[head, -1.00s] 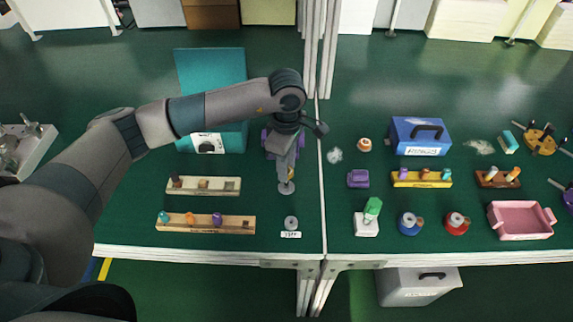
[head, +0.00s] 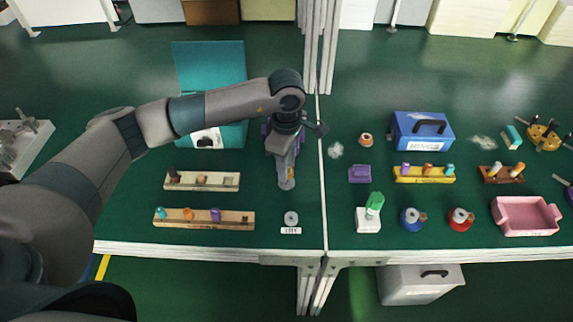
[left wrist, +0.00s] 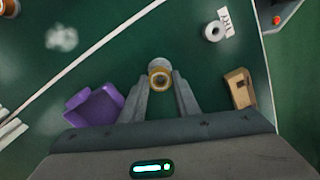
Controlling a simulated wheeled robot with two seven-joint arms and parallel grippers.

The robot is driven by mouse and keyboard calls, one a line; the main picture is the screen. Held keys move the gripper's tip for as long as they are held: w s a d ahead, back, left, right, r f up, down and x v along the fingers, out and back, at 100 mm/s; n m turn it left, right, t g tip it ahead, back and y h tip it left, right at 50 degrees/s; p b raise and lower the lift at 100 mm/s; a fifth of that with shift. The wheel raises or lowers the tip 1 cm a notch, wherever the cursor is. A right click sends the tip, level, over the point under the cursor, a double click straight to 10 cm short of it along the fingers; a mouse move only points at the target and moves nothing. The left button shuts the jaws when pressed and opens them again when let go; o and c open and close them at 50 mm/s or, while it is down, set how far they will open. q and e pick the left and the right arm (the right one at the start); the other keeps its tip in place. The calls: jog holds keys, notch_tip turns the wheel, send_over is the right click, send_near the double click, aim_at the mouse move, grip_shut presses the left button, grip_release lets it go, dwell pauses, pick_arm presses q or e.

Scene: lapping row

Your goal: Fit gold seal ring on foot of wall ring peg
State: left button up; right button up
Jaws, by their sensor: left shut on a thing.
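My left gripper (head: 287,183) is shut on a small gold ring-shaped piece, the gold seal ring (left wrist: 160,80). Its fingertips hang over the green table, a little behind a grey ring with a white label. In the left wrist view, the piece sits between the fingertips and shows a pale round top with a gold band. I cannot tell how far the piece is from the table. Pegs stand in a cream rack (head: 226,186) and a wooden rack (head: 240,225) to the left. I cannot tell which peg is the wall ring peg. My right gripper is out of view.
The grey ring (head: 291,218) lies near the front edge; it also shows in the left wrist view (left wrist: 214,31). A purple holder (left wrist: 95,105) is close behind the gripper. Right of the table seam stand a blue case (head: 420,132), a pink tray (head: 527,232) and several pegs.

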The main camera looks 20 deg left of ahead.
pick_arm(q)
jog(key=shift+f, duration=0.1)
dwell(0.6)
jog(key=shift+b, duration=0.45)
dwell(0.7)
jog(key=shift+b, duration=0.75)
dwell(1.0)
jog(key=shift+f+b, duration=1.7)
jog(key=shift+b, duration=0.2)
jog(key=o, duration=1.1)
